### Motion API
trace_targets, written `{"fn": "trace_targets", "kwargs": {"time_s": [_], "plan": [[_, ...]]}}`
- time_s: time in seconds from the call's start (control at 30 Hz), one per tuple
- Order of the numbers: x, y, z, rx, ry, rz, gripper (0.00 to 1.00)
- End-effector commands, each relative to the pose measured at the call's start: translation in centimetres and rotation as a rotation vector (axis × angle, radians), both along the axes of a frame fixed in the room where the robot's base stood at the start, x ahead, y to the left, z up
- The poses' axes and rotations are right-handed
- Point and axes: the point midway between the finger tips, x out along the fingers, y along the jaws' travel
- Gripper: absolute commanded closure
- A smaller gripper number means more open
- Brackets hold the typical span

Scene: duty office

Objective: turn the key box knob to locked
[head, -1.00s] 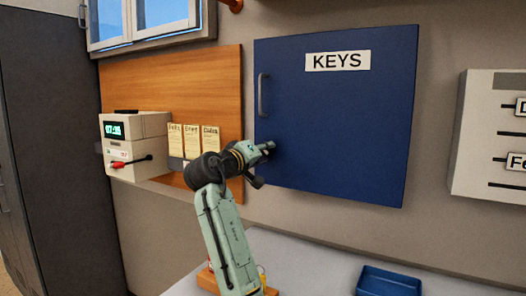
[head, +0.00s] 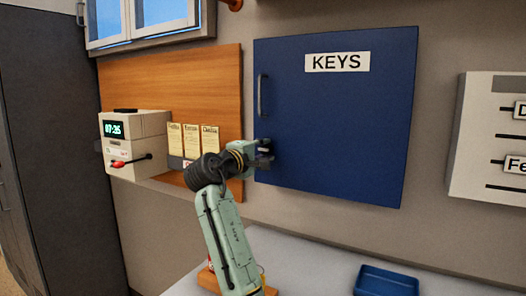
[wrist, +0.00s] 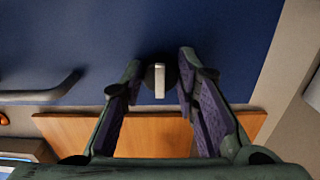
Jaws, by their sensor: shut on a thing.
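The blue key box (head: 335,125) with its KEYS label hangs on the wall, its door closed. Its knob (wrist: 159,80) is a dark disc with a pale bar that runs up and down in the wrist view. My gripper (head: 266,153) is at the lower left of the door. In the wrist view my gripper (wrist: 159,84) has one finger on each side of the knob and is shut on it. In the head view the gripper hides the knob. I see no locked or unlocked marking.
The door handle (head: 261,96) stands out above my gripper; it also shows in the wrist view (wrist: 45,94). A wooden board (head: 215,85) with notes and a clock device (head: 135,140) are to the left. A blue tray (head: 387,282) lies on the table below.

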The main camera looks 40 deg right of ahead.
Motion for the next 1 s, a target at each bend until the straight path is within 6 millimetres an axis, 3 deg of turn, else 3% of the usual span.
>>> {"fn": "trace_targets", "kwargs": {"time_s": [0.6, 0.63, 0.9, 1.0], "plan": [[0.03, 0.05, 0.08, -0.015, 0.035, 0.001, 1.0], [0.04, 0.05, 0.07, -0.015, 0.035, 0.001, 0.7], [0.02, 0.03, 0.05, -0.015, 0.034, 0.001, 0.52], [0.02, 0.03, 0.04, -0.015, 0.034, 0.001, 0.52]]}}
